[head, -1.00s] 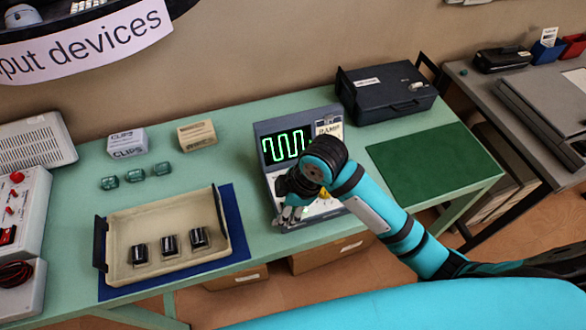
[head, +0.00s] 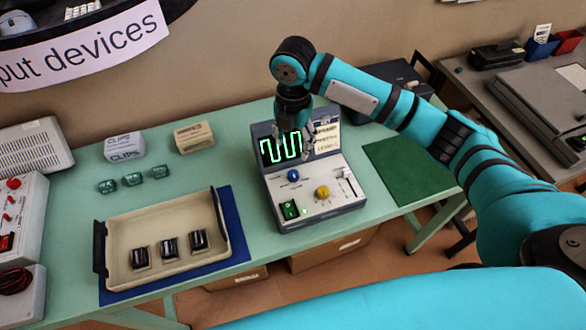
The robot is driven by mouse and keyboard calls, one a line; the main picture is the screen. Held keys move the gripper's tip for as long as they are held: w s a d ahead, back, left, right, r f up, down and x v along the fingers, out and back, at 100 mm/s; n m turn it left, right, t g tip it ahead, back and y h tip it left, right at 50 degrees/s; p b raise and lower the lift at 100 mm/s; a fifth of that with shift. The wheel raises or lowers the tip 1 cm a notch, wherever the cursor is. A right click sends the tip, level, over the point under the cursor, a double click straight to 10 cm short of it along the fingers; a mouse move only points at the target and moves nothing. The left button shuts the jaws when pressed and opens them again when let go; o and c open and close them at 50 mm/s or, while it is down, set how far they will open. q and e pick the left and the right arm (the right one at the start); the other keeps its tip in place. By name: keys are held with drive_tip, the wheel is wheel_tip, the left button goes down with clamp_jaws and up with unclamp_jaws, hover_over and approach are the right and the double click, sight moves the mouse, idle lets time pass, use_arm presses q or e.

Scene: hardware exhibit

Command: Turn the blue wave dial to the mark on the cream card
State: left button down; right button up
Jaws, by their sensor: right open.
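The blue wave dial (head: 293,175) is on the sloping front panel of a grey instrument (head: 318,216), below its screen (head: 268,151). The screen shows a green square-edged wave. The cream card (head: 328,138) is on the upright back panel, right of the screen; its print is too small to read surely, and my gripper hides its left edge. My right gripper (head: 293,141) is open and empty. It points down in front of the screen, above the dial and apart from it. My left gripper is out of view.
The panel also has a yellow knob (head: 322,192), a slider (head: 346,174) and a green switch (head: 290,210). A cream tray (head: 165,212) with dark parts stands left. A dark case (head: 401,80) is behind my right arm. A green mat (head: 400,168) lies clear at right.

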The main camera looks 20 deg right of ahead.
sight(293, 173)
wheel_tip(293, 173, down, 12)
drive_tip(key=shift+f+p, duration=0.2)
drive_tip(key=shift+p, duration=0.6)
clamp_jaws()
